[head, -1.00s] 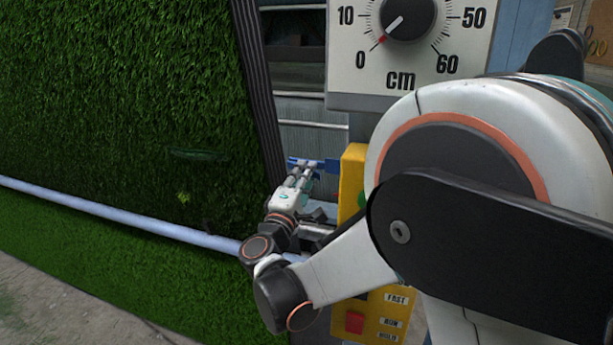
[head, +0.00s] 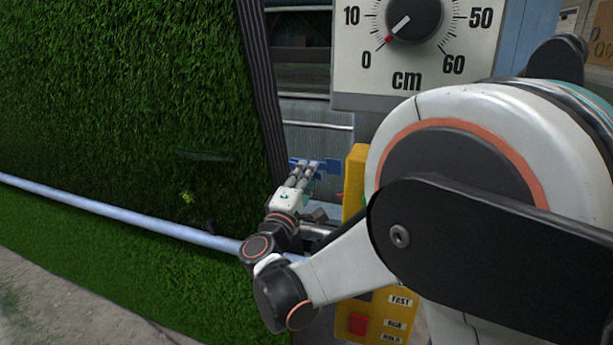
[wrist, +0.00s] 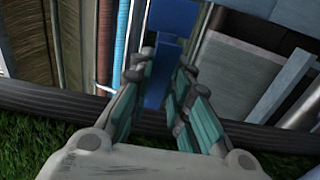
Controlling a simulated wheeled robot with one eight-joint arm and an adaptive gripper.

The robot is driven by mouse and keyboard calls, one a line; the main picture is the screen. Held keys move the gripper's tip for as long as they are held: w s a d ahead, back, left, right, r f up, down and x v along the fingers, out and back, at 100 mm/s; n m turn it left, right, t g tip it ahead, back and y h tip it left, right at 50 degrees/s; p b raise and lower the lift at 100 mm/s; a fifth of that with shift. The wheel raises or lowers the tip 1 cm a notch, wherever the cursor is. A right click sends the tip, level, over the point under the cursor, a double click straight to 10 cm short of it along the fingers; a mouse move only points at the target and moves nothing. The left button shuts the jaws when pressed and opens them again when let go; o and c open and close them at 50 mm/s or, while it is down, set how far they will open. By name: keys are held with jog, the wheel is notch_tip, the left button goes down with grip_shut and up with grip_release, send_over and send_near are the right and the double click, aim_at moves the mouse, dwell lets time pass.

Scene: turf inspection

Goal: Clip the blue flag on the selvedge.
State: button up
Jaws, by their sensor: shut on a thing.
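The blue flag (head: 332,167) is in my gripper (head: 308,167) in the head view, with its left end close to the selvedge. In the wrist view the blue flag (wrist: 158,78) shows between the two teal-padded fingers of my gripper (wrist: 163,68), partly hidden by them. The selvedge (head: 262,85) is the dark ribbed strip along the right edge of the green turf. In the wrist view the selvedge (wrist: 262,137) crosses below the fingertips. I cannot tell whether the flag touches it.
The turf (head: 120,90) hangs at the left behind a pale horizontal rail (head: 120,213). A yellow button box (head: 355,180) stands just right of my gripper, below a white dial panel (head: 350,75). Grey machine frame parts lie behind the selvedge.

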aim_at(293, 166)
jog(key=shift+o, duration=0.2)
jog(key=shift+w+a+b, duration=0.15)
jog(key=shift+w+a, duration=0.1)
jog(key=shift+a, duration=0.4)
jog(key=shift+w+a+b, duration=0.15)
jog(key=shift+w+a, duration=0.05)
jog(key=shift+a, duration=0.5)
jog(key=shift+w+a+b, duration=0.15)
jog(key=shift+w+a, duration=0.1)
jog(key=shift+a, duration=0.4)
dwell(1.9)
jog(key=o, duration=0.9)
jog(key=shift+s+a, duration=0.1)
jog(key=shift+s, duration=0.05)
